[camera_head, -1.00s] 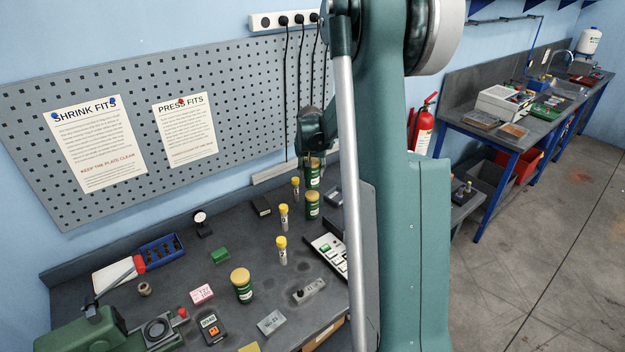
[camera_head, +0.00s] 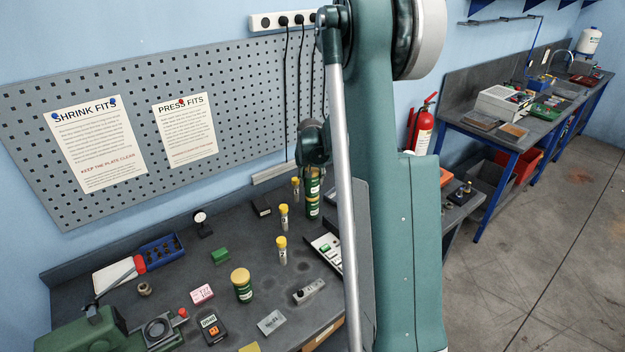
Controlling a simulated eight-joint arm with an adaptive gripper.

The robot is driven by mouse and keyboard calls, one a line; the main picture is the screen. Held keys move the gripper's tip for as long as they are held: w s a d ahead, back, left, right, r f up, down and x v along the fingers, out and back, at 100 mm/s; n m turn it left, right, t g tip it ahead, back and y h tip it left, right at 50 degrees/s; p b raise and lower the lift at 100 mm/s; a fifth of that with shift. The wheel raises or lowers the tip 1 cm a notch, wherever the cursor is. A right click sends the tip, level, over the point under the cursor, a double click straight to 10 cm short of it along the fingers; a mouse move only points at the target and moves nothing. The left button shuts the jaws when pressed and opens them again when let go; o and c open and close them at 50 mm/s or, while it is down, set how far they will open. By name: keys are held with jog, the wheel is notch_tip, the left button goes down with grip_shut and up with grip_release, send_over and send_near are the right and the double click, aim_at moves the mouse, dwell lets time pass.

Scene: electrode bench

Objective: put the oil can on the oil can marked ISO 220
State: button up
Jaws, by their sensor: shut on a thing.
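My gripper (camera_head: 313,167) is at the back of the bench, partly hidden behind my own arm, and shut on a green oil can (camera_head: 312,183) with a pale label. The held can is upright, directly over a second green oil can (camera_head: 312,209) standing on the bench. They look stacked or almost touching; I cannot tell if there is a small gap. A third green can with a yellow lid (camera_head: 241,286) stands nearer the front. The label markings are too small to read.
Yellow-capped vials (camera_head: 282,250) stand left of and in front of the stacked cans. The pegboard wall (camera_head: 240,130) rises behind.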

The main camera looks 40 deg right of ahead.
jog(key=shift+f, duration=0.2)
jog(key=o, duration=1.2)
jog(key=shift+r, duration=0.3)
jog(key=shift+v, duration=5.95)
